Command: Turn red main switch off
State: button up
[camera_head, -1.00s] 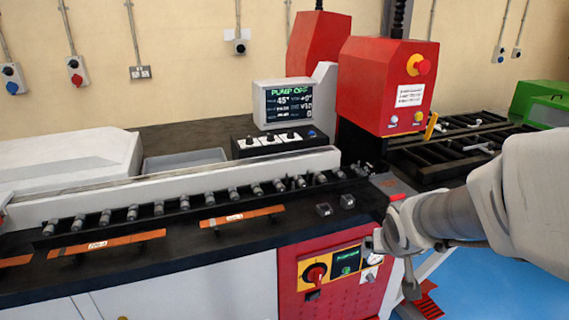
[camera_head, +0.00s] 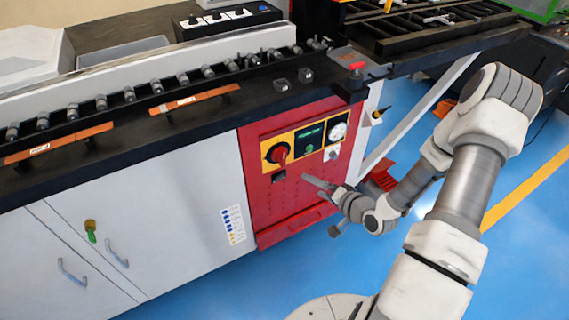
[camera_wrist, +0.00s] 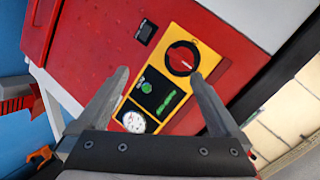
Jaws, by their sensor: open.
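The red main switch (camera_head: 277,154) is a round knob on a yellow plate at the left of the red panel's controls. In the wrist view the switch (camera_wrist: 182,58) shows a pale line across its red face, on a black round base. My gripper (camera_head: 320,188) is in front of the red panel, right of and below the switch in the head view. In the wrist view my gripper (camera_wrist: 160,76) is open and empty, with the switch beyond the fingertips, nearer the right finger. I see no contact with it.
A green-lit display (camera_head: 309,137) and a round gauge (camera_head: 337,132) sit right of the switch. A small black part (camera_head: 279,176) is below it. The bench edge overhangs the panel.

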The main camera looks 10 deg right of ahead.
notch_tip(320, 180, down, 2)
jog(key=s+a+m+t, duration=0.1)
jog(key=m+t, duration=0.1)
jog(key=m, duration=0.1)
jog(key=m+t+b, duration=0.2)
jog(key=m+t, duration=0.1)
jog(key=m, duration=0.1)
send_near(284, 160)
jog(key=x, duration=0.9)
jog(key=shift+w+a, duration=0.1)
jog(key=shift+w, duration=0.2)
jog(key=c, duration=1.1)
jog(key=shift+c, duration=0.2)
